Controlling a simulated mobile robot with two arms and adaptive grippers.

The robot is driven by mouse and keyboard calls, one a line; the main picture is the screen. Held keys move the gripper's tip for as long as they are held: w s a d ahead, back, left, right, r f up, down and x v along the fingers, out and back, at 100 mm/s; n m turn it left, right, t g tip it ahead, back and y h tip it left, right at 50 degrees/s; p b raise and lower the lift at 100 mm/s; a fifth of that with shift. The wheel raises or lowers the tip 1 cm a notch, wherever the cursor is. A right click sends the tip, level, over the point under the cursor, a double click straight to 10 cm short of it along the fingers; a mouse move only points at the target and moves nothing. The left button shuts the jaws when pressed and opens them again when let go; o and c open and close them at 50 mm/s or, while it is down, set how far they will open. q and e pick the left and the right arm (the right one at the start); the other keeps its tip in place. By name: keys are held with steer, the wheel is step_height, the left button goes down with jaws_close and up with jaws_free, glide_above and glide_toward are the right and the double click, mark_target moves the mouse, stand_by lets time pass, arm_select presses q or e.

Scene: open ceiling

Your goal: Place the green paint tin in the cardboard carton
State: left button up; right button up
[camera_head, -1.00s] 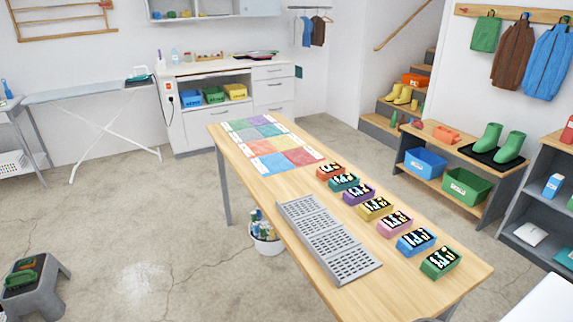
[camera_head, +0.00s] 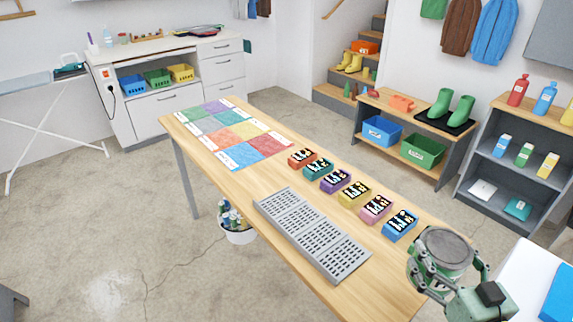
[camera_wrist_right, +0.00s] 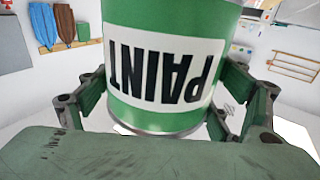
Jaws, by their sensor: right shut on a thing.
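The green paint tin (camera_head: 443,247) is at the lower right of the head view, its round grey lid facing up, above the near right end of the wooden table. My right gripper (camera_head: 440,275) is shut on it, with fingers on both sides. In the right wrist view the tin (camera_wrist_right: 163,65) fills the middle, its white PAINT label upside down, between the fingers of my right gripper (camera_wrist_right: 165,105). I see no cardboard carton in these views. My left gripper is not in view.
The wooden table (camera_head: 235,188) carries several coloured boxes (camera_head: 338,181), a grey perforated rack (camera_head: 310,232) and a coloured chart (camera_head: 228,134). A white surface (camera_head: 522,275) lies at the lower right. Shelves (camera_head: 520,165) stand behind. The floor left of the table is open.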

steer(key=shift+w+d+r, duration=0.1)
steer(key=shift+w+r, duration=0.1)
steer(key=shift+r, duration=0.2)
steer(key=shift+w+a+f, duration=0.25)
steer(key=shift+a+f, duration=1.6)
steer(key=shift+a, duration=0.1)
steer(key=shift+w+a+f, duration=0.25)
steer(key=shift+a+f, duration=1.55)
steer(key=shift+a, duration=0.15)
steer(key=shift+w+a+f, duration=0.25)
steer(key=shift+a+f, duration=1.6)
steer(key=shift+a, duration=0.1)
steer(key=o, duration=1.7)
steer(key=shift+f, duration=0.35)
steer(key=shift+c, duration=0.2)
steer(key=o, duration=0.4)
steer(key=shift+s, duration=0.1)
steer(key=shift+c, duration=0.2)
